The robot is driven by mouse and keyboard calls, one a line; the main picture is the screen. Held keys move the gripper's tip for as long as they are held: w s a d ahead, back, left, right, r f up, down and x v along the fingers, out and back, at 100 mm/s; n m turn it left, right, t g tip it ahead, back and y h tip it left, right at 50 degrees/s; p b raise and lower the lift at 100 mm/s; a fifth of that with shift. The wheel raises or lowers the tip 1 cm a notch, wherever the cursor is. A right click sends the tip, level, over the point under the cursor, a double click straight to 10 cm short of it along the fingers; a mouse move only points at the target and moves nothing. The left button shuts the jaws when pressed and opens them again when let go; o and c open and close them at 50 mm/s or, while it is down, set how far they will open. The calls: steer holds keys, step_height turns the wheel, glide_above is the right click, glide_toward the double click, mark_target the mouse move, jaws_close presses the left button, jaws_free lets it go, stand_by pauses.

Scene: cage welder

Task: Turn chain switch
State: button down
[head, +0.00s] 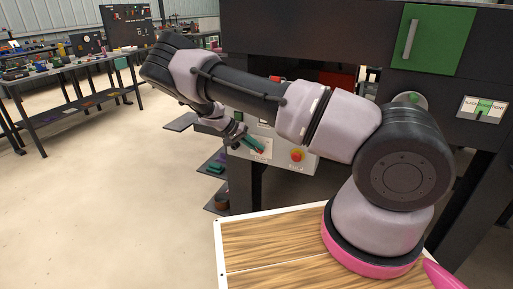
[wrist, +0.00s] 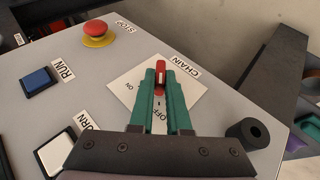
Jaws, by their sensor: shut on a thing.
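The chain switch shows in the wrist view as a red handle (wrist: 160,65) on a white plate (wrist: 122,88). The plate carries a CHAIN label (wrist: 187,68) and ON and OFF marks. The handle lies between the two green fingers of my gripper (wrist: 160,78), which is shut on it. The handle runs nearly up and down in the picture, in line with the fingers. The fingers hide part of the handle and plate. In the head view my gripper (head: 253,144) reaches the front of the control panel (head: 281,151).
The panel also holds a red STOP button (wrist: 97,29) on a yellow base, a blue RUN button (wrist: 38,80) and a white button (wrist: 57,152). A black cylinder (wrist: 248,134) stands right of the fingers. The floor (head: 110,185) at the left is clear.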

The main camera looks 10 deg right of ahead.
steer(key=shift+f+h, duration=0.15)
steer(key=shift+h, duration=0.15)
stand_by(0.4)
steer(key=c, duration=0.9)
jaws_free()
steer(key=v, duration=1.1)
steer(key=shift+w, duration=0.2)
